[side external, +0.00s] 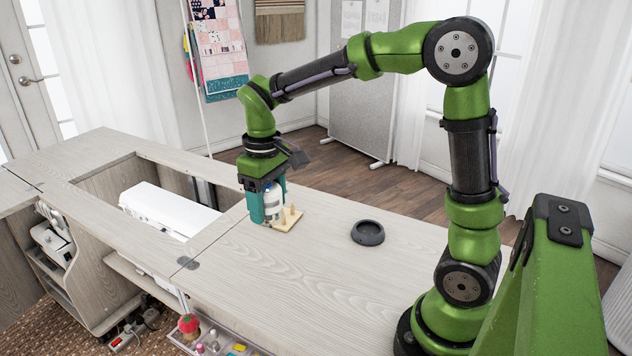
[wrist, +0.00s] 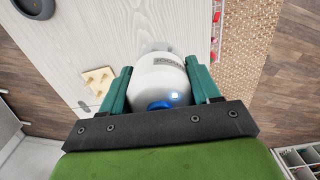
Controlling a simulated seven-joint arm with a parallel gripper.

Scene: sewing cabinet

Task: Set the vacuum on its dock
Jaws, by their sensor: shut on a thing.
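The vacuum (side external: 271,202) is a small white and grey rounded body with a blue part, held upright in my gripper (side external: 267,208). In the wrist view the vacuum (wrist: 160,82) sits between the two teal fingers of my gripper (wrist: 163,88), which is shut on it. The dock appears to be the dark round ring (side external: 367,232) on the tabletop, to the right of my gripper and apart from it. The dock (wrist: 36,7) is partly cut off at the top left of the wrist view. Whether the vacuum's base touches the table is hidden.
A small wooden pegged board (side external: 286,218) lies right beside the vacuum. A white sewing machine (side external: 168,209) sits in the cabinet opening (side external: 105,177) at left. The tabletop (side external: 310,270) between gripper and dock is otherwise clear. A drawer of supplies (side external: 215,338) is below the front edge.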

